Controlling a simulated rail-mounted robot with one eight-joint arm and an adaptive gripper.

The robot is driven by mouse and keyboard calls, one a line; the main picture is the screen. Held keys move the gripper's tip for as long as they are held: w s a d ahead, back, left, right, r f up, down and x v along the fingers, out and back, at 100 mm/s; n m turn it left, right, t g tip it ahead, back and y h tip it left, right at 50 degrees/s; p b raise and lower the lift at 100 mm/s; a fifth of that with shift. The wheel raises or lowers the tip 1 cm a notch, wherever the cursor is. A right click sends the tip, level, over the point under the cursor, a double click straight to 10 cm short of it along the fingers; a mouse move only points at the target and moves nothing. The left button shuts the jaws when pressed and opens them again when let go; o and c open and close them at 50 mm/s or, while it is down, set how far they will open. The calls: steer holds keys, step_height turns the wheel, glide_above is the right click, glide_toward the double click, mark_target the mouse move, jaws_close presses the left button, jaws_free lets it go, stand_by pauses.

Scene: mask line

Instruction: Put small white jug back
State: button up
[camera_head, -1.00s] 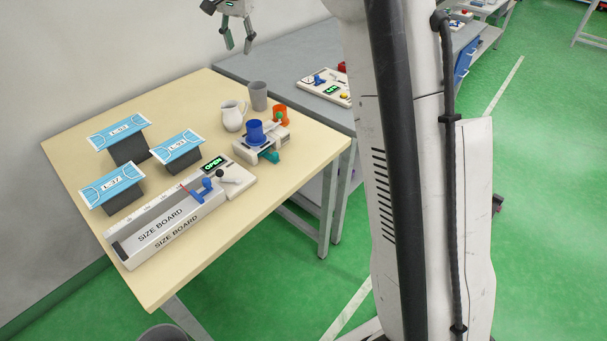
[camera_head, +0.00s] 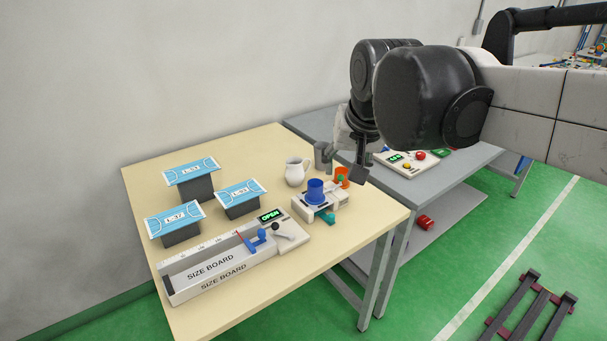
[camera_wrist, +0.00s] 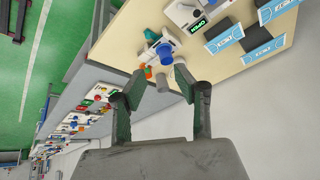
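The small white jug (camera_head: 296,172) stands upright on the cream table beside a grey cup (camera_head: 323,156). My gripper (camera_head: 354,168) is to the right of the jug in the head view, partly hidden by my arm, and apart from it. In the wrist view my gripper (camera_wrist: 160,73) has its two fingers spread with a gap between them. The grey cup (camera_wrist: 161,86) shows between the fingers, farther off and not held. The jug is not clear in the wrist view; the right finger may cover it.
A blue cup (camera_head: 316,190) sits on a small white fixture, with an orange cup (camera_head: 342,175) behind. The size board (camera_head: 220,268) and several masks on dark stands (camera_head: 240,208) fill the left. A grey table (camera_head: 410,185) with a control box adjoins on the right.

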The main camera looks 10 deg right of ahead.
steer(key=s+f+n+t, duration=0.1)
steer(key=s+f+n, duration=0.1)
steer(key=s+f, duration=0.7)
steer(key=s, duration=0.3)
steer(key=shift+s+a+n+t, duration=0.3)
steer(key=shift+n, duration=0.1)
steer(key=shift+f, duration=0.1)
stand_by(0.4)
